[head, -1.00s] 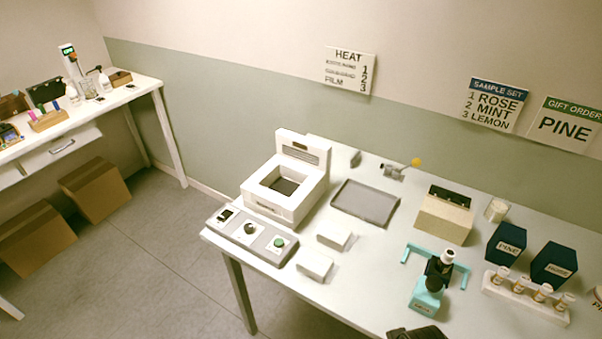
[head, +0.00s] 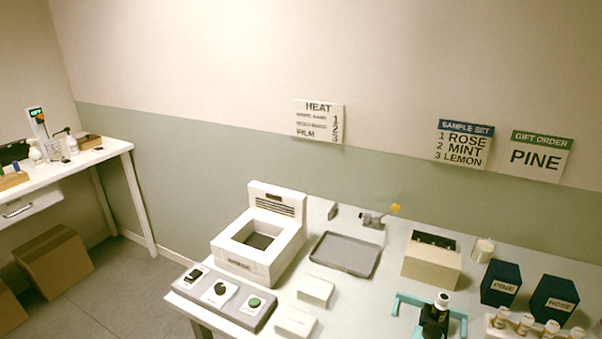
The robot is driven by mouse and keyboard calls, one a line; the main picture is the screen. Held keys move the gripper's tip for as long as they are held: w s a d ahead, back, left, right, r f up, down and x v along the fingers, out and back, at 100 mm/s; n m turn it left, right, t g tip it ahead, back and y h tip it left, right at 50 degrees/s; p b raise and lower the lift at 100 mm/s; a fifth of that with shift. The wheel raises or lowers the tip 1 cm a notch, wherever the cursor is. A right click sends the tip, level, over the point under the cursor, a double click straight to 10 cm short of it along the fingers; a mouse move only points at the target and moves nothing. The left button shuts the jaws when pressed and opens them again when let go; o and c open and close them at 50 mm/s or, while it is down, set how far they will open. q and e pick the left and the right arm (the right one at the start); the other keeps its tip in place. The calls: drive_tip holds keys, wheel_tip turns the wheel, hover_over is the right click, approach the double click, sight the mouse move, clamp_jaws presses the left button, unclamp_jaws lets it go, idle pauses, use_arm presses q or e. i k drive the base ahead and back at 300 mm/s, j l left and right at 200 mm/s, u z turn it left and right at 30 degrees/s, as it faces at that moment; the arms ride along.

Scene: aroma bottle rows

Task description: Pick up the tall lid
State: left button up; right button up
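I cannot make out for sure which thing is the tall lid. Two dark blue box-shaped pieces stand on the right of the table in the head view, one labelled PINE (head: 501,285) and one labelled ROSE (head: 554,300). A teal device (head: 456,315) with a black upright part (head: 435,314) stands near the bottom edge, its lower part cut off. Neither of my grippers is in view.
The white table (head: 350,300) holds a white heater (head: 258,262), a control panel (head: 221,297), a grey tray (head: 345,254), two small white blocks (head: 315,290), a beige box (head: 431,264), a candle jar (head: 483,249) and several small bottles (head: 525,324). A second table (head: 75,165) stands at left.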

sight(499, 285)
drive_tip(key=z, duration=1.65)
